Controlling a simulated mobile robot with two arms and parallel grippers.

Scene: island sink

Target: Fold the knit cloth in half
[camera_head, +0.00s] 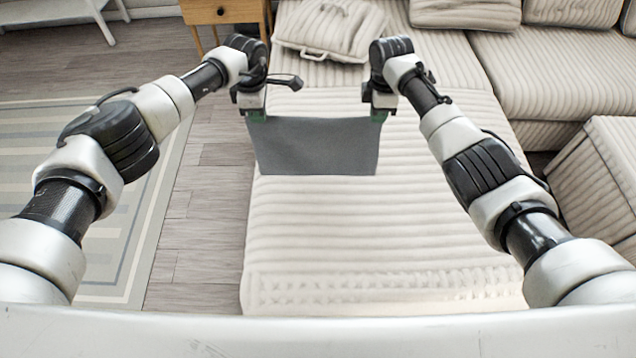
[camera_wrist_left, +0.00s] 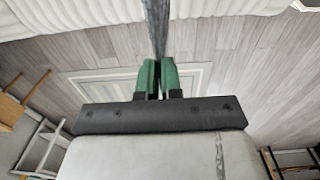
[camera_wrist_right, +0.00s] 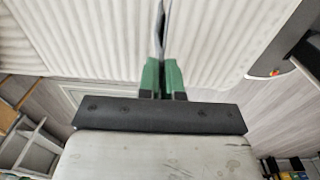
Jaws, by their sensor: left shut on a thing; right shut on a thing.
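The knit cloth (camera_head: 316,147) is a grey rectangle. In the head view it hangs between my two grippers, over the cream ribbed seat. My left gripper (camera_head: 256,117) is shut on its upper left corner. My right gripper (camera_head: 379,115) is shut on its upper right corner. In the left wrist view the cloth (camera_wrist_left: 156,28) shows edge-on as a thin strip between the green fingertips (camera_wrist_left: 158,64). In the right wrist view it is also a thin strip (camera_wrist_right: 161,25) between the green fingertips (camera_wrist_right: 162,62). I cannot tell whether its lower edge touches the seat.
The long cream ribbed seat (camera_head: 380,240) is clear in front of the cloth. A ribbed cushion (camera_head: 330,28) lies behind the grippers. A wooden drawer cabinet (camera_head: 222,12) stands at the back left. A striped rug (camera_head: 125,235) lies on the floor at left.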

